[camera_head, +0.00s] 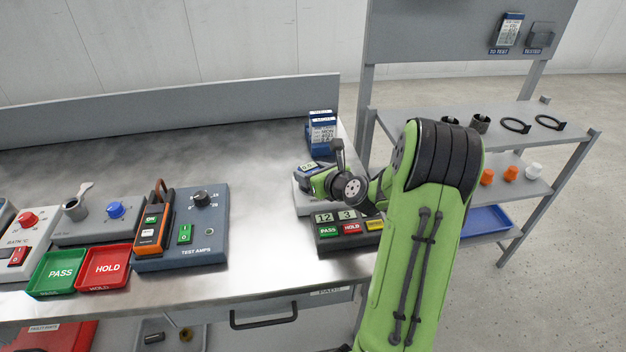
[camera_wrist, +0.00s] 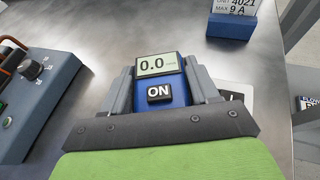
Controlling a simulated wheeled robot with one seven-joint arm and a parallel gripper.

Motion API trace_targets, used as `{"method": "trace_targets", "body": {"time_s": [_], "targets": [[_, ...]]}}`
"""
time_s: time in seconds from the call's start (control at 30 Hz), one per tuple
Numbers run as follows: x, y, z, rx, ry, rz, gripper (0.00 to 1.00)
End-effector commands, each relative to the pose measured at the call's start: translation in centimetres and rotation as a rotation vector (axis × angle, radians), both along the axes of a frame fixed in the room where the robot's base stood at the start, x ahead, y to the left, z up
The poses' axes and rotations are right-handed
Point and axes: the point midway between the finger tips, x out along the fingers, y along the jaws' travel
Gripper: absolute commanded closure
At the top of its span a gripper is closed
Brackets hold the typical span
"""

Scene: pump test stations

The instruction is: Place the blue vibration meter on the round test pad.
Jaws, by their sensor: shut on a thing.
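The blue vibration meter (camera_wrist: 158,64) is between the fingers of my gripper (camera_wrist: 160,84) in the wrist view. Its display reads 0.0 and a black ON button is below. My gripper is shut on it, one grey finger on each side. In the head view, the meter (camera_head: 307,169) and my gripper (camera_head: 316,180) are over the light grey station (camera_head: 302,205) at the bench's right end. I cannot tell whether the meter touches the station. No round test pad can be made out; my gripper and arm cover part of this station.
A panel with PASS and HOLD buttons (camera_head: 344,227) is in front of the grey station. Blue card holders (camera_head: 322,134) stand behind it. The TEST AMPS station (camera_head: 205,245) with an orange clamp meter (camera_head: 152,225) is left. Bare bench lies between. A shelf rack (camera_head: 470,115) is right.

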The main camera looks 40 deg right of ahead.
Motion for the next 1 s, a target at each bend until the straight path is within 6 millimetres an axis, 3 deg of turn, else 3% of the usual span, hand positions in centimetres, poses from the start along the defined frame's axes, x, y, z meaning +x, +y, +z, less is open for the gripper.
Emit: {"method": "trace_targets", "body": {"time_s": [0.3, 0.33, 0.5, 0.8, 1.0], "targets": [[0.1, 0.0, -0.2, -0.001, -0.005, 0.0, 0.87], [0.0, 0.0, -0.3, -0.001, -0.003, 0.0, 0.39], [0.0, 0.0, -0.2, -0.001, -0.003, 0.0, 0.15], [0.0, 0.0, 0.2, -0.002, -0.003, 0.0, 0.15], [-3.9, 0.0, 1.9, 0.0, 0.0, -0.008, 0.15]]}}
